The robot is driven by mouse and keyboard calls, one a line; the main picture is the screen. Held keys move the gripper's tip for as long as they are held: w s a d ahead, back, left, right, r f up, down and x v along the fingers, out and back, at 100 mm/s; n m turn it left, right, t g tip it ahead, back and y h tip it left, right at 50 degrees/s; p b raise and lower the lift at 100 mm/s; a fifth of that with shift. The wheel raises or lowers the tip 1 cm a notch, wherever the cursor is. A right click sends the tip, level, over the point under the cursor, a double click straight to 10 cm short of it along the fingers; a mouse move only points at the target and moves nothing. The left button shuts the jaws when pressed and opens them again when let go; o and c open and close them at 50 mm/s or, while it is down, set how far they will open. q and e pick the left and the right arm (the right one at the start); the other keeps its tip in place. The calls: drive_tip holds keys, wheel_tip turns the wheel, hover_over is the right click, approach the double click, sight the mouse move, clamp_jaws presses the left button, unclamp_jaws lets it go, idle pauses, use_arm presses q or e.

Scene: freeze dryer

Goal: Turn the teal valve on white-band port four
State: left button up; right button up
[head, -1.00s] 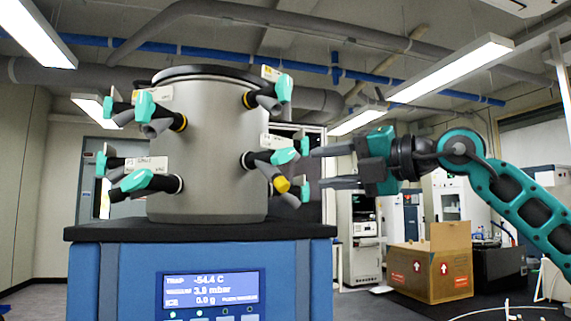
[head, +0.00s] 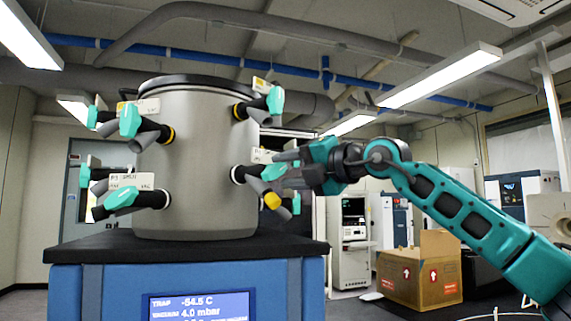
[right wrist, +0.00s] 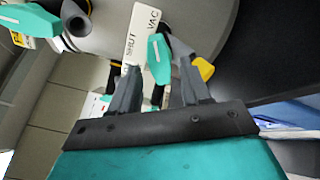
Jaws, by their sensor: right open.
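The grey drum (head: 205,165) carries several ports with teal valve handles. The label's number is unreadable here. My right gripper (head: 286,164) is open beside this handle, its fingers pointing left and partly overlapping it. In the right wrist view, a teal handle (right wrist: 158,58) shows between the open fingers (right wrist: 157,68), beside a label (right wrist: 140,35) reading SHUT and VAC. Contact cannot be told. My left gripper is out of view.
A yellow-banded port with another teal handle (head: 276,99) sits above. More handles (head: 121,197) are on the drum's left. The drum stands on a black top (head: 290,246) over a blue cabinet. A cardboard box (head: 420,272) stands on the right.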

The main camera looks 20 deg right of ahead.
drive_tip(key=shift+w+a, duration=0.25)
drive_tip(key=shift+w, duration=0.2)
clamp_jaws()
